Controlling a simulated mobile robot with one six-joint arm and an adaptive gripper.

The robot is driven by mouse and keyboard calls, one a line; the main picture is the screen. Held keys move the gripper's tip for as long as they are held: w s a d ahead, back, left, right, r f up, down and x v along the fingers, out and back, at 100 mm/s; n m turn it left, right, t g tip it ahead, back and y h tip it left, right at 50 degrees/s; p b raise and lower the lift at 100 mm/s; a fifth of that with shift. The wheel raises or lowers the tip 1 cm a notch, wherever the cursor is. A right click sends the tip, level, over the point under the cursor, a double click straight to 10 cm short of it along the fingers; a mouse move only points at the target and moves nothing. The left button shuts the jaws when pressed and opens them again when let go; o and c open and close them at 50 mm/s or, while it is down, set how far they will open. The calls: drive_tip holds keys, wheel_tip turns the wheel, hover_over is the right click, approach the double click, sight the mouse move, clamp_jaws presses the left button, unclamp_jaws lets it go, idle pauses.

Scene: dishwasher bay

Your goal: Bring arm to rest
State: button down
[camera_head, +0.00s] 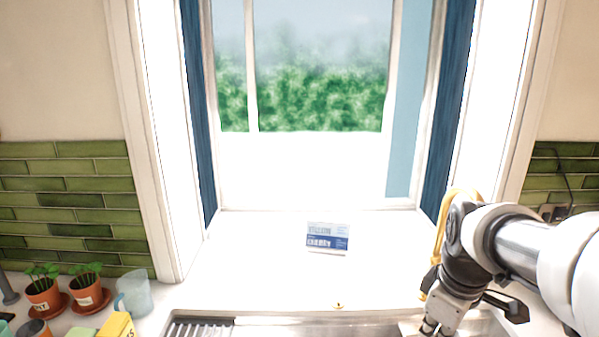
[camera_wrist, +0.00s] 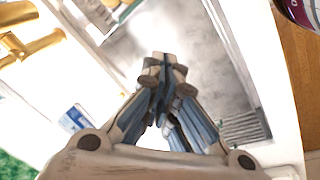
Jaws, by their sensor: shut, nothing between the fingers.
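My gripper (camera_head: 437,326) is at the lower right of the head view, at the end of my arm, with its tips cut off by the lower frame edge. It points down near the right end of the sink. In the wrist view my gripper (camera_wrist: 164,62) has its fingertips together, with nothing held between them. The grey sink basin (camera_wrist: 205,60) lies beyond the fingertips.
A blue and white card (camera_head: 328,238) stands on the white window sill (camera_head: 250,262). At the lower left are two potted plants (camera_head: 88,299), a clear jug (camera_head: 134,293) and a yellow box (camera_head: 116,326). The middle of the sill is mostly clear.

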drive_tip(key=s+a+m+t, duration=0.1)
drive_tip(key=s+a+m, duration=0.3)
drive_tip(key=s, duration=0.4)
drive_tip(key=s+a+m+t, duration=0.1)
drive_tip(key=s+a+m, duration=0.3)
drive_tip(key=s+a, duration=0.2)
drive_tip(key=s, duration=0.2)
drive_tip(key=shift+s+y, duration=0.3)
drive_tip(key=shift+s, duration=0.1)
drive_tip(key=c, duration=2.4)
unclamp_jaws()
drive_tip(key=shift+f, duration=0.1)
